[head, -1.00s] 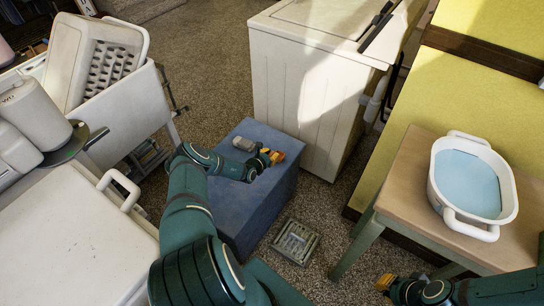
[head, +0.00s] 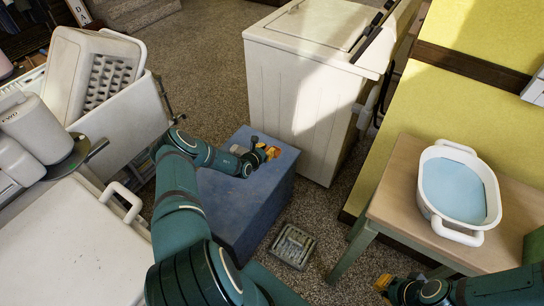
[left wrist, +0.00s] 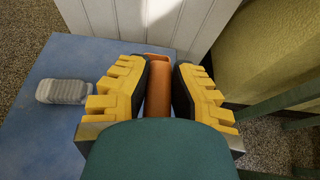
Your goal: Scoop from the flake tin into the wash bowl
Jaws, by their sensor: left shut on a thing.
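My left gripper (head: 264,152) is over the far right part of the blue block. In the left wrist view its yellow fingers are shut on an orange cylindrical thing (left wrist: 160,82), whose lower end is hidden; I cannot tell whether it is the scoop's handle. The wash bowl (head: 426,207), a white two-handled tub with pale blue content, stands on the wooden table at the right, far from this gripper. My right gripper (head: 385,284) is low by that table, partly seen. I cannot make out a flake tin.
A small grey-white ribbed object (left wrist: 62,91) lies on the blue block (head: 240,215), left of my left gripper. A white washer (head: 300,100) stands behind the block. A grey grate (head: 292,246) lies on the floor. White canisters (head: 35,128) stand at the left.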

